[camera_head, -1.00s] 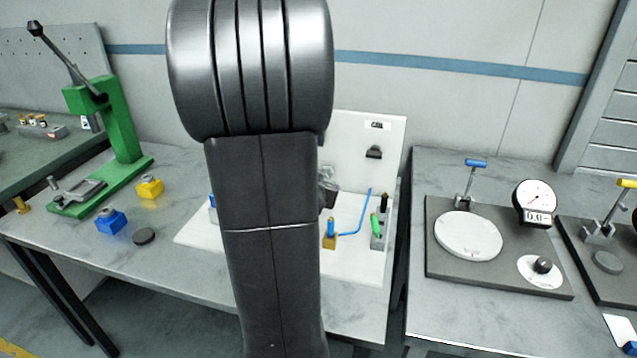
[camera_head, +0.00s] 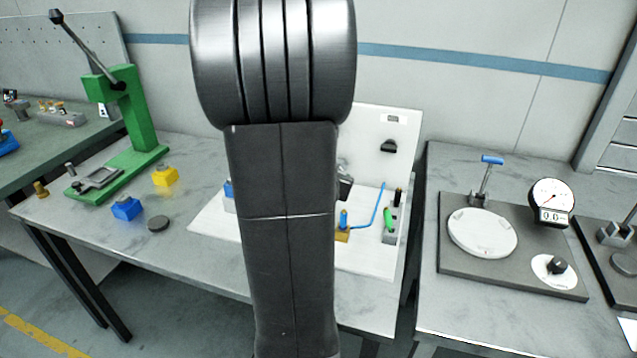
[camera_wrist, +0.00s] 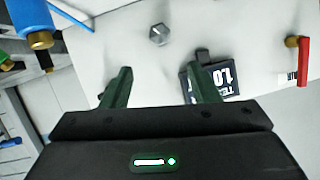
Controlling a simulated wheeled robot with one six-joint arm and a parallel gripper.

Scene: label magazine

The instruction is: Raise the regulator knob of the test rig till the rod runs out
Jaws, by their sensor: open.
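The test rig, a white base with an upright white back panel (camera_head: 405,125), stands on the middle bench in the head view, its centre hidden behind my arm. In the wrist view a small grey knob (camera_wrist: 159,35) stands on a white surface; I cannot tell for sure that it is the regulator knob. A blue cylinder with a brass end (camera_wrist: 38,30) is at upper left; no rod is clearly visible. My gripper (camera_wrist: 160,84) is open and empty, the knob beyond its fingertips, apart.
A red handle (camera_wrist: 304,62) with brass fitting is at right in the wrist view. In the head view, a brass block with blue top (camera_head: 343,228), a blue tube (camera_head: 376,210) and a green part (camera_head: 389,218) stand on the rig's right. A green press (camera_head: 135,110) is left.

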